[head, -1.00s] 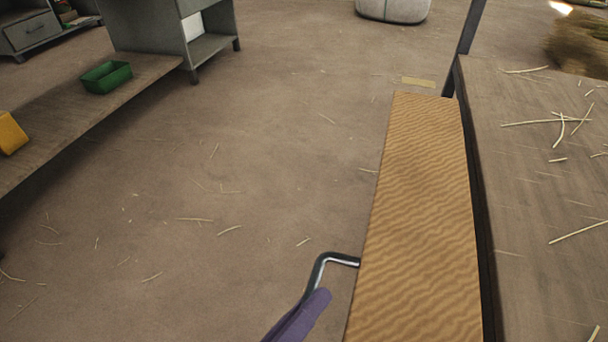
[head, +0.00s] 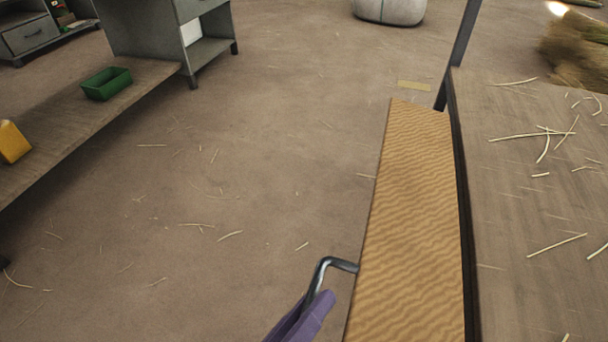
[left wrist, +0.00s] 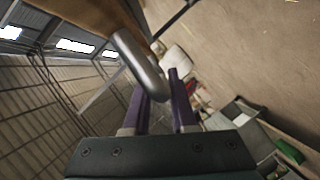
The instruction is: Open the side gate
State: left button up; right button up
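The side gate appears to be the tan wavy-grained wooden panel (head: 415,220) along the left edge of the workbench, seen from above. A bent metal handle (head: 330,266) sticks out from its left side near the bottom of the head view. My left gripper (head: 314,306) has purple fingers on either side of the handle's free arm. In the left wrist view the handle (left wrist: 140,62) runs down between the close-set fingers (left wrist: 163,98), which look shut on it. The panel's lower end is cut off. My right gripper is in neither view.
The workbench (head: 500,215) with loose straws stands at the right, a dark post (head: 459,50) at its far corner. At the left a low bench (head: 50,135) carries a green tray (head: 106,84) and a yellow object (head: 12,141). The floor between is open, with scattered straws.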

pick_arm(q)
jog(key=o, duration=0.3)
jog(key=shift+s+a+r, duration=0.15)
jog(key=shift+s+a, duration=0.05)
jog(key=shift+s, duration=0.05)
jog(key=shift+p+v, duration=1.45)
jog(key=shift+v, duration=3.2)
